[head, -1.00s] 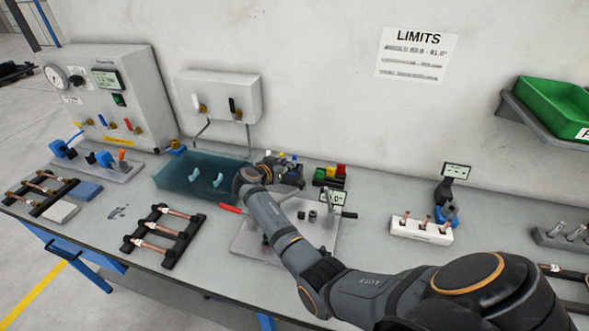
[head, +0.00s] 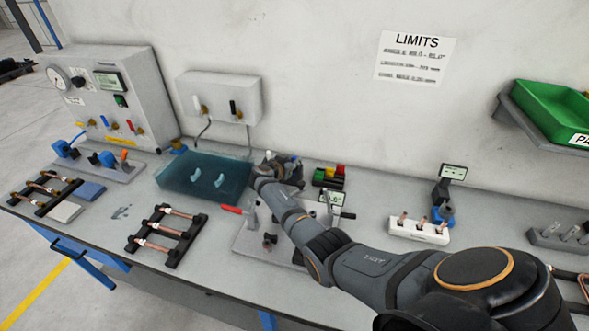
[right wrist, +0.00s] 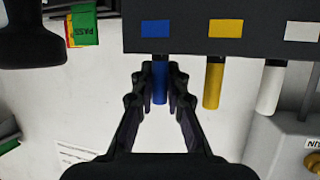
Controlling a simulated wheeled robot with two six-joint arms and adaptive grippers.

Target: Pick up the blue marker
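The blue marker (right wrist: 160,84) hangs below a dark holder (right wrist: 200,40) in the right wrist view, under a blue label. My right gripper (right wrist: 160,76) has its two fingers on either side of the marker, with thin gaps seeming to show between them. Contact is hard to judge. In the head view, my right wrist covers most of the holder and the fingers. My left gripper is not in view.
A yellow marker (right wrist: 213,84) and a white marker (right wrist: 269,88) hang close to the right of the blue one. A teal tray (head: 180,182) lies left of my right wrist.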

